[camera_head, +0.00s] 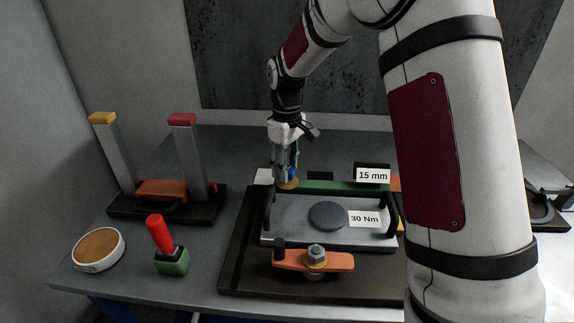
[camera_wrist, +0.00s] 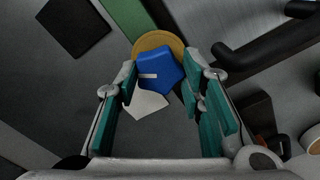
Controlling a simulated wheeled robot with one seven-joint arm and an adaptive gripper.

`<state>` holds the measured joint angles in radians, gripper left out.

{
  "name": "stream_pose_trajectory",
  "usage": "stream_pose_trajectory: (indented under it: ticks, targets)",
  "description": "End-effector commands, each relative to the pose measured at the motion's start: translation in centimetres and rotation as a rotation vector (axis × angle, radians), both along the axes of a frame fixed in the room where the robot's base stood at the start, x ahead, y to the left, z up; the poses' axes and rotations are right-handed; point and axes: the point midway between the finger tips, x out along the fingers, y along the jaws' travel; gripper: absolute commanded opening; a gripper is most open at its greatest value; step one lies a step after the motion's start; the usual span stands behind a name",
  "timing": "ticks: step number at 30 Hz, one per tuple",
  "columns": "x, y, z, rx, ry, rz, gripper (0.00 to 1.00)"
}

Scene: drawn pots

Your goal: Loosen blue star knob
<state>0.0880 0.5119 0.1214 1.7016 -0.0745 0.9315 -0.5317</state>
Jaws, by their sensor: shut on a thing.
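The blue star knob (camera_wrist: 160,73) sits on a round yellow base (camera_wrist: 158,42) in the wrist view. A small pale mark shows on its top. In the head view, only a bit of the blue knob (camera_head: 291,173) shows above the yellow base (camera_head: 288,185), at the back left of the fixture. My gripper (camera_wrist: 159,88) has its teal finger pads on either side of the knob and is shut on it. In the head view, my gripper (camera_head: 286,172) points down over the knob and its fingers hide most of it.
A grey plate (camera_head: 290,228) with black handles and a "30 Nm" label (camera_head: 364,218) lies just in front. An orange clamp bar (camera_head: 335,262) is nearer. A red-handled lever (camera_head: 160,235), a round tan-topped dish (camera_head: 98,247) and two posts (camera_head: 188,160) stand left. My arm hides the right side.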

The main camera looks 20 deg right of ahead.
Motion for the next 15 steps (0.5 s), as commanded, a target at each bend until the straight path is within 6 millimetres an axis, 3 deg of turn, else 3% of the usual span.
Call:
stream_pose_trajectory:
  ticks: [15]
  targets:
    - [-0.14, 0.23, 0.04, 0.004, 0.001, 0.419, 0.08]
